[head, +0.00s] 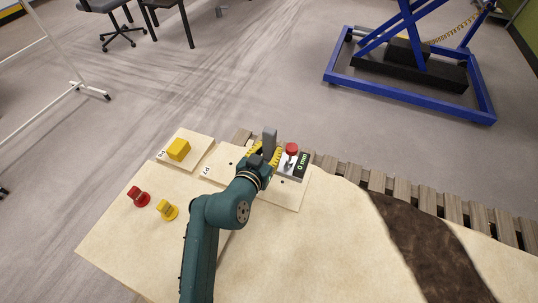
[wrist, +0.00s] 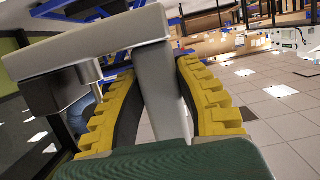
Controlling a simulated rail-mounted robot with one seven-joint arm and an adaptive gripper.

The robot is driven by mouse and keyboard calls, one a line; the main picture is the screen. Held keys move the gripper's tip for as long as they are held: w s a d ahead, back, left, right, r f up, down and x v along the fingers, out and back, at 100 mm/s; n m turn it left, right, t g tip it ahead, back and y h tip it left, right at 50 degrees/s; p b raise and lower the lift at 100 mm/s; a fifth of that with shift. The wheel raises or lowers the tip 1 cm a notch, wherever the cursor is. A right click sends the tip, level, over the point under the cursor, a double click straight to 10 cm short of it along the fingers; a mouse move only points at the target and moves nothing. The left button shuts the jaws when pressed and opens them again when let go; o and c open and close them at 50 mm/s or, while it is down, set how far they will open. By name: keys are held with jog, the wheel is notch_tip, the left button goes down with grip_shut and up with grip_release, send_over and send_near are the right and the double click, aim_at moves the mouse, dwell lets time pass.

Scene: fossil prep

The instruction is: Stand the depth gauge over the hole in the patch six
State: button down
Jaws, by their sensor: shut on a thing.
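My gripper (head: 262,156) is shut on the upright grey post (head: 269,140) of the depth gauge. The gauge's body (head: 287,171), with a red knob (head: 291,149) and a "0 mm" readout (head: 303,166), is to the right of my gripper, at the right part of a pale board (head: 290,195). I cannot tell whether it touches the board. In the wrist view, the grey post (wrist: 160,90) is between the yellow finger pads, joined to a flat grey slab (wrist: 95,45). The board's label (head: 206,170) is too small to read surely. No hole shows under the gauge.
A second labelled board (head: 187,160) at the left bears a yellow block (head: 178,149). A red knobbed piece (head: 138,196) and a yellow one (head: 166,209) stand on the tabletop (head: 120,240). A pale slab with a dark brown band (head: 420,245) lies right. Wooden slats run behind.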

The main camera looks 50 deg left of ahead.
jog(key=shift+s+a+f+b, duration=0.15)
jog(key=shift+a+f+b, duration=0.05)
jog(key=shift+f+b, duration=1.1)
jog(key=shift+s+a+f+b, duration=0.1)
jog(key=shift+a+f+b, duration=0.15)
jog(key=shift+f+b, duration=1.1)
jog(key=shift+s+a+f+b, duration=0.15)
jog(key=shift+a+f+b, duration=0.05)
jog(key=shift+f+b, duration=1.1)
jog(key=shift+r, duration=0.1)
jog(key=shift+f+b, duration=0.55)
jog(key=shift+f, duration=0.25)
